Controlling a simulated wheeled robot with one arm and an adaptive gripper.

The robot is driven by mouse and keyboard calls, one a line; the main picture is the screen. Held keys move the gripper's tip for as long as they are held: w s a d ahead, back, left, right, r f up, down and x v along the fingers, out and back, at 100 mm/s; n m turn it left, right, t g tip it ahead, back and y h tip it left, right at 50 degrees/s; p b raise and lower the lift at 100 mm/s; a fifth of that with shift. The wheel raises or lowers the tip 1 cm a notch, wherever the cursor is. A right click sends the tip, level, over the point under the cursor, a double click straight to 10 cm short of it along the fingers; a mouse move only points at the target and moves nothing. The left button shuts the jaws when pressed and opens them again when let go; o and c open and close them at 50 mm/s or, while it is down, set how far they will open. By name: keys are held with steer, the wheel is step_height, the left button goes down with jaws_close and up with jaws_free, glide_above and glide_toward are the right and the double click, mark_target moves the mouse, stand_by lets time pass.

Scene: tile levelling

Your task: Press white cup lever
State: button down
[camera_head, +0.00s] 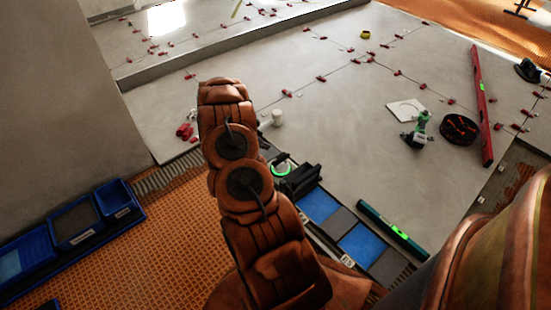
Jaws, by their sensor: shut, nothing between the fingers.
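A small white upright piece (277,118), which appears to be the white cup, stands on the grey tiled floor just right of my arm's upper end. A short light part juts from its left side, perhaps its lever; it is too small to be sure. My gripper (301,181) seems to be the black assembly next to a lit green ring, right of my arm and nearer than the white piece. It is apart from that piece and appears shut and empty. My fingertips are hard to make out, and my brown-covered arm hides part of the floor.
Blue bins (75,225) stand at left on the orange floor. Blue and grey tiles (318,205) and a green-lit level (393,230) lie at front right. A green tool (417,130), a black round container (459,129) and a long red level (481,105) are farther right.

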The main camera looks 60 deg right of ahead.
steer(key=b, duration=0.3)
glide_above(279, 158)
steer(key=a, duration=0.2)
step_height(279, 158, down, 8)
steer(key=shift+w+r, duration=0.1)
steer(key=shift+w, duration=0.05)
step_height(279, 158, down, 3)
steer(key=shift+f+b, duration=0.1)
steer(key=shift+b, duration=0.75)
steer(key=shift+w+a+f, duration=0.1)
steer(key=shift+f, duration=0.35)
